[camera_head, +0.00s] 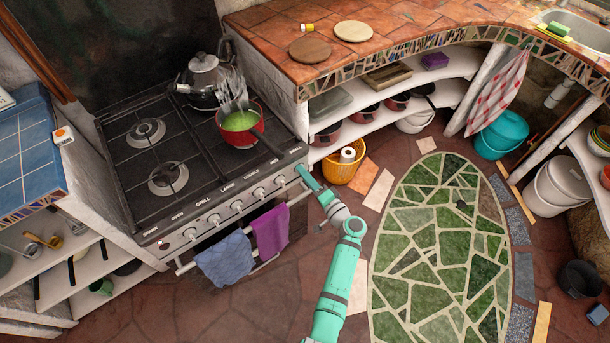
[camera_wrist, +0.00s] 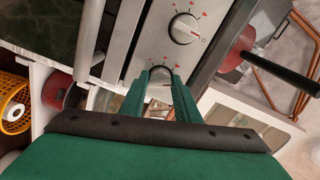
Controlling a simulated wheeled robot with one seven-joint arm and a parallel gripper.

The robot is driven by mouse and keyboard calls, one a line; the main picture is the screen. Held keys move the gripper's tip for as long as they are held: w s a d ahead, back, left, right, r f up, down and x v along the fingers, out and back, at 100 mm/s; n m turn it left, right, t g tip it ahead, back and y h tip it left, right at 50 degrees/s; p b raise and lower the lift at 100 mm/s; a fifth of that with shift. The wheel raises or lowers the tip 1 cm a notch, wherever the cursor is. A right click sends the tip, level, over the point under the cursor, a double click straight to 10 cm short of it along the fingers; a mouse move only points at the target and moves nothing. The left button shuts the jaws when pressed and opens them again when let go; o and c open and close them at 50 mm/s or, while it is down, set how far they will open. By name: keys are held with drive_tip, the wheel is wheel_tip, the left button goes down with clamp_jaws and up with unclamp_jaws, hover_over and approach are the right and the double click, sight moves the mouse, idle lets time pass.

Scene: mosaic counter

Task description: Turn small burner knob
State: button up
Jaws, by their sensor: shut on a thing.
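The stove's front panel (camera_head: 225,214) carries a row of round grey knobs under small labels. My gripper (camera_head: 303,172) is at the right end of this row in the head view. In the wrist view, my gripper's green fingers (camera_wrist: 161,76) are closed around a small grey knob (camera_wrist: 160,73) by the panel's edge, with red marks around it. The fingers cover its sides, and its exact angle is hard to read. A neighbouring knob (camera_wrist: 185,28) shows fully, free of the fingers.
A red pot (camera_head: 240,125) with green contents and a kettle (camera_head: 204,80) stand on the stove. Blue (camera_head: 223,260) and purple (camera_head: 270,231) towels hang on the oven rail. A yellow basket (camera_head: 345,163) stands on the floor near my gripper. The green mosaic floor is open.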

drive_tip(key=m, duration=0.5)
drive_tip(key=shift+s, duration=0.1)
idle(0.7)
drive_tip(key=o, duration=1)
drive_tip(key=v, duration=1.1)
